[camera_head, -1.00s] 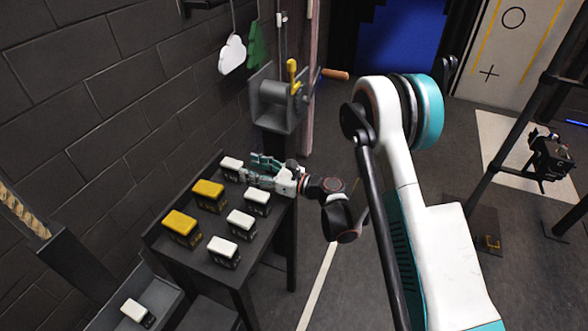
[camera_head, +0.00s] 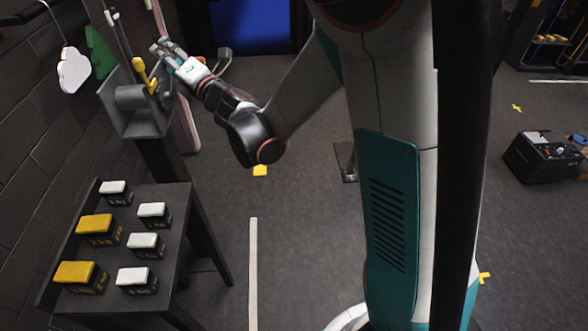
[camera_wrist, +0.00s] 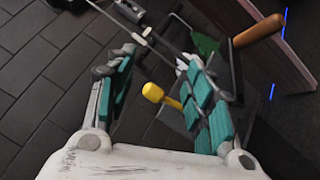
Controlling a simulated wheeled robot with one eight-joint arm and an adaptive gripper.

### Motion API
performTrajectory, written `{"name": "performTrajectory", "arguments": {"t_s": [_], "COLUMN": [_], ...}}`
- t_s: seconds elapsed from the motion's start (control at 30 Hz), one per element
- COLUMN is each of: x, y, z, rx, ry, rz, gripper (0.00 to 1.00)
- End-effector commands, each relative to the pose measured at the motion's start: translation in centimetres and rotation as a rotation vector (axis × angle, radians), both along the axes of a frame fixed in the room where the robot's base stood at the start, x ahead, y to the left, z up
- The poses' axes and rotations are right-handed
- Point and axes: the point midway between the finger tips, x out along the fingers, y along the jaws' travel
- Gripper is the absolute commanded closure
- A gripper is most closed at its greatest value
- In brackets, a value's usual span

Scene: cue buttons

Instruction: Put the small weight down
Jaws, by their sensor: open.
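Several small white-topped weights stand on the dark table, including one at the back left (camera_head: 114,187) and one at the back right (camera_head: 153,210). Two larger yellow-topped weights (camera_head: 97,229) stand on its left side. I cannot tell which white one is the small weight. My gripper (camera_head: 168,48) is raised beyond the table, near the grey crank unit (camera_head: 135,108). In the wrist view my gripper (camera_wrist: 158,62) has its teal-padded fingers spread, with no weight between them. The unit's yellow-knobbed lever (camera_wrist: 155,93) shows between the fingers there.
The dark table (camera_head: 183,235) stands against the block wall. A white cloud (camera_head: 73,70) and a green tree shape (camera_head: 101,50) hang at upper left. A wooden handle (camera_wrist: 258,31) shows in the wrist view. The floor right of the table is open.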

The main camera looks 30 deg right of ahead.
Motion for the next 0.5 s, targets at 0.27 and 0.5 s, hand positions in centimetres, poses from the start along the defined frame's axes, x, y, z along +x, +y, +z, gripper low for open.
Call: {"name": "performTrajectory", "arguments": {"t_s": [0.27,0.5], "x": [-5.2,-12.9], "y": [-8.8,-13.9], "z": [3.1,1.4], "rx": [0.477,0.896], "ry": [0.275,0.505], "rz": [-0.248,-0.461], "gripper": [0.52,0.52]}}
